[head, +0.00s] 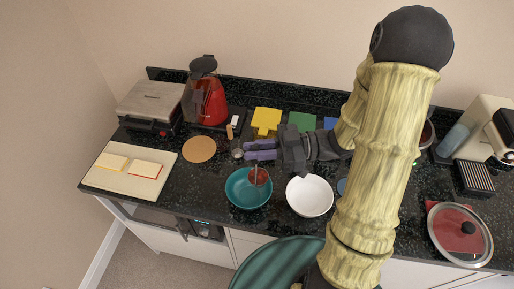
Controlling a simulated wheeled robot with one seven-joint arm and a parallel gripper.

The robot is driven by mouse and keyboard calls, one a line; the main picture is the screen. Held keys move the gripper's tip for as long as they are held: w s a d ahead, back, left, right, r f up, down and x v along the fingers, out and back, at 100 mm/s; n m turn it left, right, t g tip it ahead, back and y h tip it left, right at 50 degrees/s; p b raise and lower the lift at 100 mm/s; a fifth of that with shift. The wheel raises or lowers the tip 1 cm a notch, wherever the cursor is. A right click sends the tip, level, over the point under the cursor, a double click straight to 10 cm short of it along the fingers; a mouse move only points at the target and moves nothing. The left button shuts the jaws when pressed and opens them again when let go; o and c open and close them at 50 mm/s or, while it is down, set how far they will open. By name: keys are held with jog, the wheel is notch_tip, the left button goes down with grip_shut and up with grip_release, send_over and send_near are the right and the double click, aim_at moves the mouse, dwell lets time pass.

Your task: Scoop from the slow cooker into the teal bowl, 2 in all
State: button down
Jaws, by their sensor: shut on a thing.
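The teal bowl (237,193) stands near the counter's front edge, left of the white bowl. My gripper (250,150) has purple fingers pointing left, just behind and above the teal bowl. It is shut on what looks like a ladle; the handle between the fingers is mostly hidden. A small round ladle cup with red content (258,176) shows over the teal bowl's inside; whether it touches the bowl cannot be told. The slow cooker (428,134) seems to be the dark round vessel with red inside at the right, mostly hidden behind my arm. A glass lid (460,234) lies at the front right.
A white bowl (310,196) stands right of the teal bowl. A small utensil with a wooden handle (230,131) is beside the fingertips. A cork mat (199,149), red kettle (208,100), cutting board (109,183) and grill press (150,101) are at the left.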

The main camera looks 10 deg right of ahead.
jog(key=shift+f+b, duration=0.45)
jog(key=shift+f, duration=0.2)
jog(key=shift+a+r+p, duration=0.25)
jog(key=shift+r+p, duration=0.05)
jog(key=shift+p, duration=0.15)
jog(key=w+a+f+m+g+h+p, duration=0.1)
jog(key=w+a+f+h+p, duration=0.1)
jog(key=a+h+p, duration=0.3)
jog(key=w+a+f+m+g+h+p, duration=0.1)
jog(key=w+a+f+h+p, duration=0.2)
jog(key=a+h+p, duration=0.2)
jog(key=shift+a+f+h+p, duration=0.25)
jog(key=shift+a+h+p, duration=0.15)
jog(key=shift+a+p, duration=1.3)
jog(key=shift+f+m+p, duration=0.1)
jog(key=shift+m+p, duration=0.2)
jog(key=shift+w+a+f+h+p, duration=0.1)
jog(key=shift+a+f+h+p, duration=0.2)
jog(key=shift+p, duration=0.5)
jog(key=shift+w+a+f+h+p, duration=0.1)
jog(key=shift+f+h+p, duration=0.2)
jog(key=shift+p, duration=0.5)
jog(key=shift+w+a+f+g+h+p, duration=0.15)
jog(key=shift+a+f+h+p, duration=0.2)
jog(key=shift+p, duration=0.7)
jog(key=shift+s+a+f+g+h+p, duration=0.15)
jog(key=shift+f+p, duration=0.25)
jog(key=shift+p, duration=0.65)
